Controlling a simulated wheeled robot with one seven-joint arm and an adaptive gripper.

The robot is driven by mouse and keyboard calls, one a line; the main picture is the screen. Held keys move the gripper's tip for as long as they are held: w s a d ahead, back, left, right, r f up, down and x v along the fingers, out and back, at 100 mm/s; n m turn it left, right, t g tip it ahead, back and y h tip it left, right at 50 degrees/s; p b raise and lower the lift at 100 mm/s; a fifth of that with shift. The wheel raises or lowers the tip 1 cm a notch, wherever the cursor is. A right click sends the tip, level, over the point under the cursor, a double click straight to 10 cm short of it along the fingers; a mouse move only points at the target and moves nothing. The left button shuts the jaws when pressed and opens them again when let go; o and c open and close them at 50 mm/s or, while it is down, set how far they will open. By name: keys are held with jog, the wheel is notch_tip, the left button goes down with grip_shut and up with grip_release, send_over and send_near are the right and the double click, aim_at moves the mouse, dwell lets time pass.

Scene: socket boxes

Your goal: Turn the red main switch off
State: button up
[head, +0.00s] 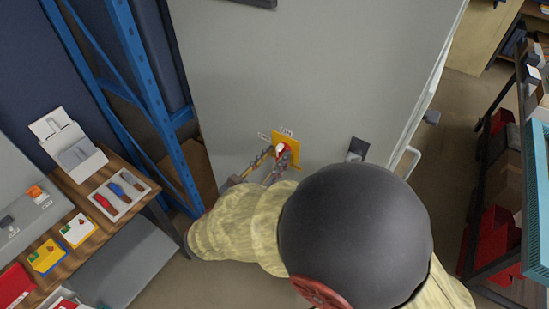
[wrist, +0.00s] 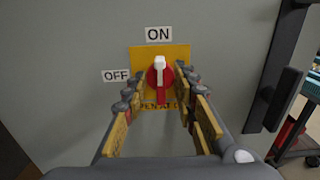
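The red main switch (wrist: 160,85) is a round red rotary knob with a white-tipped handle on a yellow plate (wrist: 178,53). Its handle stands upright, with the white tip toward the ON label (wrist: 159,34). The OFF label (wrist: 116,75) is to its left. In the head view the switch (head: 282,149) shows on the grey cabinet front. My gripper (wrist: 159,84) is open, one finger on each side of the switch. I cannot tell whether a finger touches it. In the head view my gripper (head: 271,158) is partly hidden by my arm.
A dark cabinet handle (wrist: 287,100) stands out to the right of the switch. In the head view, a wooden bench (head: 92,196) with boxes and a tool tray is at left. A blue rack post (head: 147,75) stands beside the cabinet. Shelving with red bins (head: 493,235) is at right.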

jog(key=shift+c, duration=0.4)
grip_shut()
